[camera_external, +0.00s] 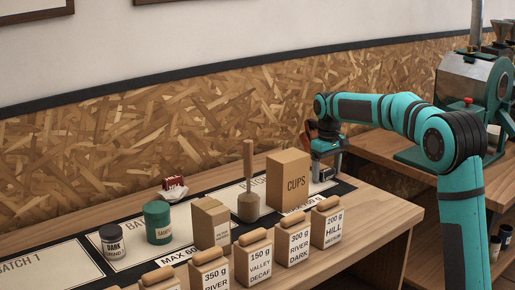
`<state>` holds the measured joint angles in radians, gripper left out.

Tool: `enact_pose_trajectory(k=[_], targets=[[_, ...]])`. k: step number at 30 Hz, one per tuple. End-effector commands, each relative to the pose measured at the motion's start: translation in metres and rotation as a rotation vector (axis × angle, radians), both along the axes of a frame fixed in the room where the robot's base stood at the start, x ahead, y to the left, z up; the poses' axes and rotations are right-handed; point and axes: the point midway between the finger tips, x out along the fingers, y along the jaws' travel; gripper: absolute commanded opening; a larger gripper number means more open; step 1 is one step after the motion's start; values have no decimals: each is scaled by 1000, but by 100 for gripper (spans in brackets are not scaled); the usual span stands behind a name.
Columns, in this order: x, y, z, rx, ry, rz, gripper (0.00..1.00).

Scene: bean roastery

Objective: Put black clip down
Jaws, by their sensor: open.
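My gripper (322,177) points down at the far right end of the counter, just right of and behind the tall brown CUPS box (289,180). It is open. Its fingertips are small and dark in this view and close to the counter's dark mat. I cannot make out a black clip there; it may be hidden by the gripper or the box, or too small to tell from the dark parts around it.
On the counter (385,212) stand a wooden-handled scoop (248,195), a small cardboard box (210,222), a green tin (157,222) and a dark-labelled jar (113,242). Labelled bean canisters (292,247) line the front. A teal roaster (470,100) stands on the right.

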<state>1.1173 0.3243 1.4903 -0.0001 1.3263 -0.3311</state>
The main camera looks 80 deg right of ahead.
Motion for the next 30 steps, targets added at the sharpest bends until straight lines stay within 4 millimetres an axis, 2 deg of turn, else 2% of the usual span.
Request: enact_pose_trajectory(k=[4,8,21,25,30], targets=[[0,0,6,-1,-1,0,77],[0,0,22,-2,-1,0,77],[0,0,102,-2,-1,0,77],[0,0,115,-1,-1,0,77],[0,0,122,0,0,0,77]])
